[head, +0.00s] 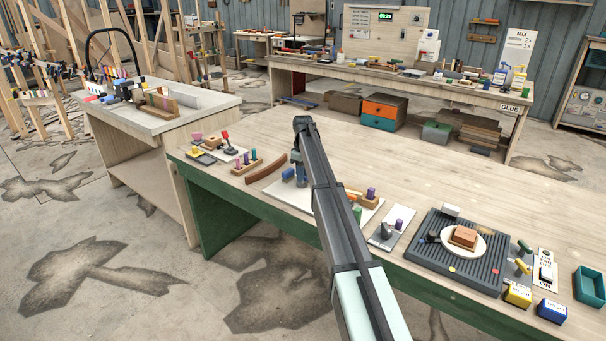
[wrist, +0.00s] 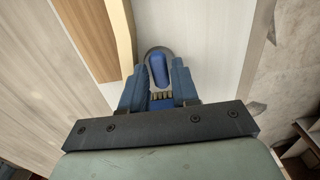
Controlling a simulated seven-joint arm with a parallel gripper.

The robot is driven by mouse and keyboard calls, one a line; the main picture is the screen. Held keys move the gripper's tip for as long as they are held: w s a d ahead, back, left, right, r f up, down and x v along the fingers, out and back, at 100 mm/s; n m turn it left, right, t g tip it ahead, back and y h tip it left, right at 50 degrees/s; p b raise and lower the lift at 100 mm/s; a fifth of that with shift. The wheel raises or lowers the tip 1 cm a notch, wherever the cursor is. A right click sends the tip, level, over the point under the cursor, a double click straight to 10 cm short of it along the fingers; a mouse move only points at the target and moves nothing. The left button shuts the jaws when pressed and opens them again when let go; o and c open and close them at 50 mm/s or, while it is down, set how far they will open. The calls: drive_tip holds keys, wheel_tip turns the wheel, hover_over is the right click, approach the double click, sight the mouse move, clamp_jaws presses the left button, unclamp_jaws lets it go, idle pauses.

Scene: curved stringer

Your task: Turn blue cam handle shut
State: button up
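The blue cam handle (wrist: 160,70) shows in the wrist view as a rounded blue bar on a grey round-ended base (wrist: 146,58). It lies between the two dark blue fingers of my gripper (wrist: 158,75). The fingers stand apart, with a visible gap on each side of the handle, so my gripper is open around it. In the head view my gripper (head: 301,178) is low over a white board (head: 275,193) near the front edge of the green-sided bench. My arm hides part of that board, and the handle cannot be told clearly from the gripper there.
A wooden block (wrist: 106,25) stands close to the left finger in the wrist view. A curved brown strip (head: 266,168) lies left of the board. The bench's back middle (head: 420,160) is clear.

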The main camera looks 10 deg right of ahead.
clamp_jaws()
drive_tip(key=shift+m, duration=0.4)
drive_tip(key=m, duration=0.5)
drive_tip(key=shift+m, duration=0.4)
drive_tip(key=m, duration=0.5)
drive_tip(key=shift+m, duration=0.3)
drive_tip(key=m, duration=0.5)
drive_tip(key=shift+m, duration=0.3)
